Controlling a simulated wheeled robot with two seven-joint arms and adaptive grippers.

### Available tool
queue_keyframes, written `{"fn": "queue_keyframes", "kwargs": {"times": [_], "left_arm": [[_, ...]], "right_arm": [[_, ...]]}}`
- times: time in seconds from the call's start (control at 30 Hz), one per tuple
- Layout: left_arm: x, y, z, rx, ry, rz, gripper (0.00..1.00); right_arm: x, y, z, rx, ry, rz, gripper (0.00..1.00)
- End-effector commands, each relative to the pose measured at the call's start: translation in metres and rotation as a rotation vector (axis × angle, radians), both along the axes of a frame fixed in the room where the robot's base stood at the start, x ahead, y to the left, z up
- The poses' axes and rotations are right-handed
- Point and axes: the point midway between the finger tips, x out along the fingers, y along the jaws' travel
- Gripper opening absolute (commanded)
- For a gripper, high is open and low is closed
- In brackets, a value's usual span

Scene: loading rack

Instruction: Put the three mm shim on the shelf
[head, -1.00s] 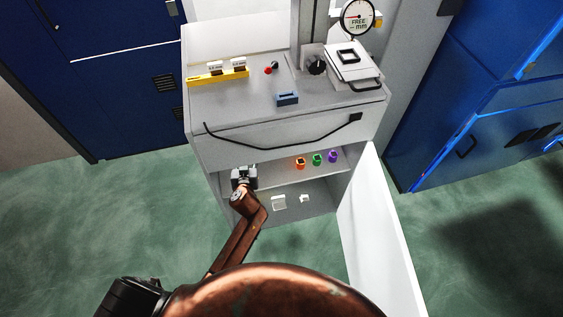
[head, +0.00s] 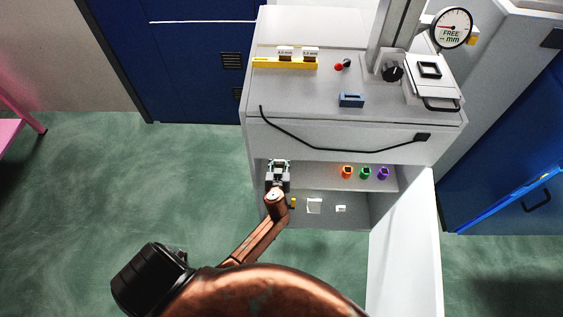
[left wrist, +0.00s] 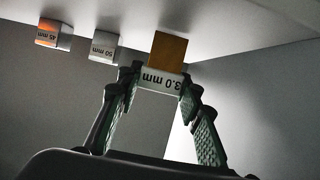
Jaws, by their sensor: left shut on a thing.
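My left gripper (head: 278,163) reaches into the left end of the open cabinet, at about the height of its shelf (head: 322,176). In the left wrist view the gripper (left wrist: 160,80) is shut on the three mm shim (left wrist: 162,80). The shim has a white face reading "3.0 mm", upside down here, and a gold-brown part (left wrist: 168,52) against the pale surface. Whether it bears on that surface is unclear. In the head view my gripper hides the shim. My right gripper is not in view.
Orange (head: 347,172), green (head: 365,173) and purple (head: 383,173) pieces stand right on the shelf. White pieces (head: 314,206) lie below. Blocks labelled 50 mm (left wrist: 103,47) and 45 mm (left wrist: 53,34) show beside the shim. The open door (head: 408,245) borders the right.

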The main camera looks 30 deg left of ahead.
Motion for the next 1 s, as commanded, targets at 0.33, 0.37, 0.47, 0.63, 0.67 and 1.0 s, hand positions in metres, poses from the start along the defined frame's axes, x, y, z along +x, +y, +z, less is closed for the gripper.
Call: {"fn": "queue_keyframes", "kwargs": {"times": [0.33,0.37,0.47,0.63,0.67,1.0], "left_arm": [[0.0007,-0.0005,-0.0028,-0.001,-0.003,-0.001,0.1],[0.0007,-0.0005,-0.004,-0.001,-0.003,-0.001,0.1],[0.0005,-0.0005,-0.0054,-0.001,-0.002,-0.001,0.35],[0.0006,-0.0005,-0.0043,0.0,-0.003,-0.001,0.47],[0.0006,-0.0005,-0.0043,0.0,-0.003,-0.001,0.49],[0.0007,-0.0003,-0.0023,0.0,-0.003,-0.001,0.51]], "right_arm": [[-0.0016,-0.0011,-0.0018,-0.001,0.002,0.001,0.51],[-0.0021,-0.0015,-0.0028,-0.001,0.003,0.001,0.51],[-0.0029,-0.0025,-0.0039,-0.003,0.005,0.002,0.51],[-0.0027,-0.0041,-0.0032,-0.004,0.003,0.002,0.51],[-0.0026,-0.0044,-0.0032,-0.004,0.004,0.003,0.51],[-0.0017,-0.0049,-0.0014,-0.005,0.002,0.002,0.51]]}}
